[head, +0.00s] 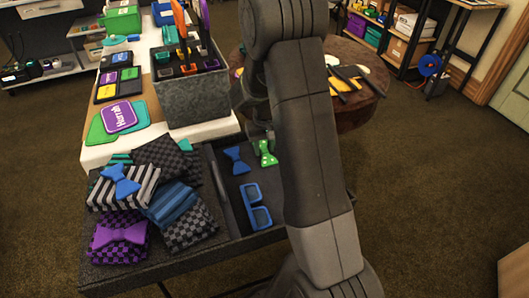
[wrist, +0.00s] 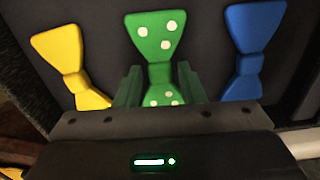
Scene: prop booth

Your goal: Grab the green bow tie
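The green bow tie (wrist: 155,40) with white dots stands out in the middle of the wrist view, its long side running away from me. In the head view the green bow tie (head: 268,153) lies in the dark tray (head: 222,172), partly covered by my arm. My gripper (wrist: 158,84) is open, with one finger on each side of the tie's narrow middle and a small gap on both sides. The tie's near end is partly hidden by the gripper body. In the head view my gripper (head: 262,134) is mostly hidden behind my arm.
A blue bow tie (wrist: 254,40) lies to the right of the green one and a yellow bow tie (wrist: 70,55) to the left. Blue glasses (head: 256,207) share the tray. Patterned cushions (head: 188,228) with bow ties are piled left; a grey bin (head: 192,98) stands behind.

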